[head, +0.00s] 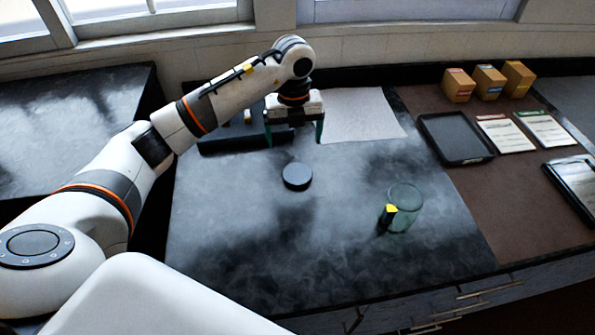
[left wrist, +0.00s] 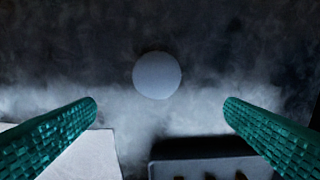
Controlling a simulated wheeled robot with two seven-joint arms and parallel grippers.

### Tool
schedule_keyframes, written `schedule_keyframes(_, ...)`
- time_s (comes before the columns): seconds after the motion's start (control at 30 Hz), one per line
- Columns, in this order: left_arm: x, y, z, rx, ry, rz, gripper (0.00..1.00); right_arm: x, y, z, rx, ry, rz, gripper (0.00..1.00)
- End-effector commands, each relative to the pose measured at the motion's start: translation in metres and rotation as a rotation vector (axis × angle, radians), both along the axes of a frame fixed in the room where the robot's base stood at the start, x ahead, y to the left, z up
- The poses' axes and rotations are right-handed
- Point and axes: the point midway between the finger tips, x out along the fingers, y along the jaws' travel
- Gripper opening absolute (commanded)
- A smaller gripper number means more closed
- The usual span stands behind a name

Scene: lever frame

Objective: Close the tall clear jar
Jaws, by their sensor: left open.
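The tall clear jar (head: 404,207) stands upright on the dark stone counter, right of centre in the head view. It is see-through and greenish, with a yellow patch on its left side. A round dark lid (head: 297,176) lies flat on the counter, to the left of and behind the jar. My left gripper (head: 295,137) is open and empty above the counter, behind the lid. In the left wrist view the lid (left wrist: 157,75) shows as a grey disc beyond and between the green fingertips (left wrist: 160,103). My right gripper does not show.
A dark block (head: 228,137) with slots and a pale sheet (head: 362,116) lie at the back of the counter. To the right are a black tray (head: 455,138), several small boxes (head: 488,82) and printed cards (head: 506,135). The counter around the lid and jar is clear.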

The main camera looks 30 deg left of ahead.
Motion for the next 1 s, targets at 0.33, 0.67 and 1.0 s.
schedule_keyframes(0.33, -0.001, -0.001, -0.049, 0.000, 0.002, -0.001, 0.93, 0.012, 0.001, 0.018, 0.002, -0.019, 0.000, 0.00)
schedule_keyframes(0.67, -0.001, -0.001, -0.052, 0.001, 0.001, -0.001, 0.93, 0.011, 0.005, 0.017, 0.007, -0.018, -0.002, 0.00)
schedule_keyframes(1.0, -0.006, -0.010, -0.092, 0.001, 0.004, 0.001, 0.93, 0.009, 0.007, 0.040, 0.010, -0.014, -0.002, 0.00)
